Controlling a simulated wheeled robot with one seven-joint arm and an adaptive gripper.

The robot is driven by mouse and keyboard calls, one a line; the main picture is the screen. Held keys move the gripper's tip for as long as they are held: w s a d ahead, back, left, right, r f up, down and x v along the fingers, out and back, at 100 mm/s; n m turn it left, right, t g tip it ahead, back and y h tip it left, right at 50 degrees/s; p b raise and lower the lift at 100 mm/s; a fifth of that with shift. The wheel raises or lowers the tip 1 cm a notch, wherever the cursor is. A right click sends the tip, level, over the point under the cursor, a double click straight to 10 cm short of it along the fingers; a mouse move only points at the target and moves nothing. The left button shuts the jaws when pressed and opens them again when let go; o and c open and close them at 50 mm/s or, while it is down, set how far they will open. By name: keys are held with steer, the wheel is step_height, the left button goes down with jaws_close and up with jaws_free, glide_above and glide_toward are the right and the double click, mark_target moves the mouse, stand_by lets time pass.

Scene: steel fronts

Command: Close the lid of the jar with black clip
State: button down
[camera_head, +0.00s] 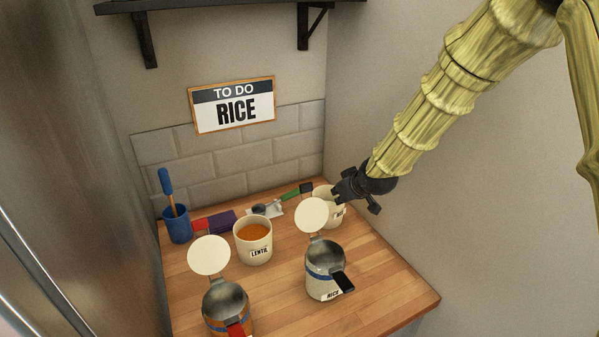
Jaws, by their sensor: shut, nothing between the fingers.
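The jar with the black clip (322,271) stands on the right part of the wooden counter. It is pale with a blue band and a label that seems to read RICE. Its round cream lid (311,215) stands open on a hinge at the back, and its black clip (343,282) sticks out at the front right. I see the jar's grey inside. My gripper (355,195) is dark and shut, with nothing held. In the picture it is above and to the right of the lid, in front of a cream canister (328,207), and apart from the lid.
A second open jar with a red clip (236,328) and raised lid (209,255) stands at the front left. A LENTIL canister (253,241) with orange contents stands mid-counter. A blue cup (177,225) stands at the left. Walls close the back and right; the right front counter is clear.

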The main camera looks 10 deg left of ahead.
steer(key=s+a+r+g+h, duration=0.2)
steer(key=s+a+r+g, duration=0.15)
steer(key=a+r, duration=0.45)
steer(key=s+a+r+g+h, duration=0.2)
steer(key=a+r+g, duration=0.25)
steer(key=r, duration=0.85)
steer(key=s+d+f+p, duration=0.2)
steer(key=s+f+p, duration=0.1)
steer(key=f, duration=0.6)
steer(key=shift+s+m+p, duration=0.2)
steer(key=shift+m+p, duration=0.2)
steer(key=shift+p, duration=0.1)
